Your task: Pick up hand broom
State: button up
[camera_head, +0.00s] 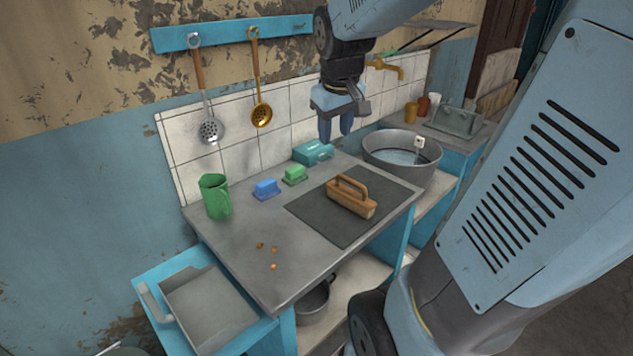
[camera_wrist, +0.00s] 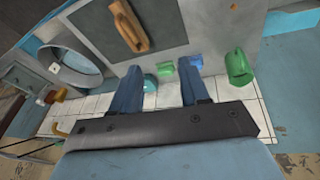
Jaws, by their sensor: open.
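The hand broom (camera_head: 351,197) is a wooden block with an arched handle. It lies on the dark square mat (camera_head: 317,221) on the grey counter. In the wrist view the hand broom (camera_wrist: 128,25) shows at the upper left, beyond the fingers and apart from them. My gripper (camera_head: 336,130) hangs above the back of the counter, well above and behind the broom. Its two blue fingers point down in the head view. In the wrist view my gripper (camera_wrist: 158,80) is open with nothing held between the fingers.
A green mug (camera_head: 215,196), a blue block (camera_head: 266,188), a green block (camera_head: 294,174) and a teal box (camera_head: 313,152) stand along the back. Brown crumbs (camera_head: 272,251) lie near the front. A metal basin (camera_head: 402,157) is at right; a dustpan (camera_head: 207,307) lies at lower left.

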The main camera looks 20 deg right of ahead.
jog(key=w+d+f+g, duration=0.1)
jog(key=w+d+f, duration=0.3)
jog(key=w, duration=0.2)
jog(key=n+g, duration=0.2)
send_near(350, 179)
jog(key=shift+h, duration=0.4)
jog(key=f, duration=0.7)
jog(key=d+f, duration=0.1)
jog(key=f, duration=0.3)
jog(key=shift+w, duration=0.25)
grip_shut()
